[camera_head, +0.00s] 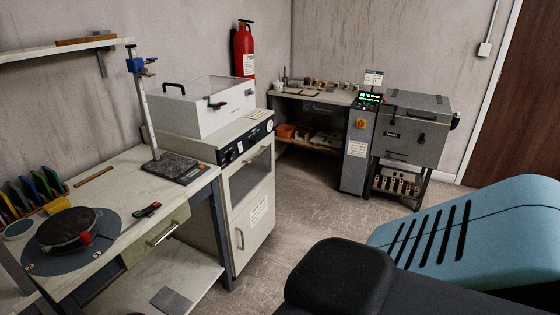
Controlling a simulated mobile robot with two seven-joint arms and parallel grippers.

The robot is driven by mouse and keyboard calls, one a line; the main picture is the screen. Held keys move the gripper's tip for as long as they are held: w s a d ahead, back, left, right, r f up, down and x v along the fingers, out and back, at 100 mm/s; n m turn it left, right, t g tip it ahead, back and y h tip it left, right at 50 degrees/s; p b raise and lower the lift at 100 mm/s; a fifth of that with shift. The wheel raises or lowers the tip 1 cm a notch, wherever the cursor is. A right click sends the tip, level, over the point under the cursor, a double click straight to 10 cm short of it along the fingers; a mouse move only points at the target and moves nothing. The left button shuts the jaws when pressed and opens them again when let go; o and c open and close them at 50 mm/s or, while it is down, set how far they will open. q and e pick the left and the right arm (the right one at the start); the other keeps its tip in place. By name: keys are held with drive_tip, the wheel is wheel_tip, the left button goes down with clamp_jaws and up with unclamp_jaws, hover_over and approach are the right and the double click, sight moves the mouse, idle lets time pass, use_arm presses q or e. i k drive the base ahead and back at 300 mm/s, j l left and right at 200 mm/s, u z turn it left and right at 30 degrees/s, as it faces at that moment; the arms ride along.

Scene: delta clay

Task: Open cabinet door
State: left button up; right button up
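A pale grey cabinet (203,150) stands against the back wall, left of the picture's middle. Its front faces right and has a dark control strip (245,142) along the top. Below the strip is an upper panel with a bar handle (257,154) and a dark window (246,181). Under that is a lower door (262,233) with a paper label (259,209) and an upright handle (239,239) near its left edge. The lower door looks shut. Neither of my grippers shows in this view.
A workbench (130,176) with a drawer (156,238) adjoins the cabinet on the left. A clear-lidded white box (190,108) sits on the cabinet. A grey machine (413,130) and shelf table (314,98) stand further back. The floor (310,222) before the cabinet is clear.

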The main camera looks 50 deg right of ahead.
sight(246, 233)
drive_tip(key=z, duration=1.5)
drive_tip(key=l+u, duration=0.1)
drive_tip(key=u, duration=0.2)
drive_tip(key=i+l+u, duration=0.15)
drive_tip(key=u, duration=0.2)
drive_tip(key=i+l+u, duration=0.2)
drive_tip(key=l, duration=0.2)
drive_tip(key=l+u, duration=0.2)
drive_tip(key=l, duration=0.25)
drive_tip(key=i+l+u, duration=0.1)
drive_tip(key=l, duration=0.35)
drive_tip(key=l+u, duration=0.1)
drive_tip(key=l, duration=0.35)
drive_tip(key=i+l, duration=0.1)
drive_tip(key=l, duration=0.45)
drive_tip(key=i+l, duration=0.1)
drive_tip(key=l, duration=0.45)
drive_tip(key=i+l, duration=0.1)
drive_tip(key=l, duration=0.4)
drive_tip(key=i+l, duration=0.1)
drive_tip(key=l, duration=0.45)
drive_tip(key=u, duration=0.05)
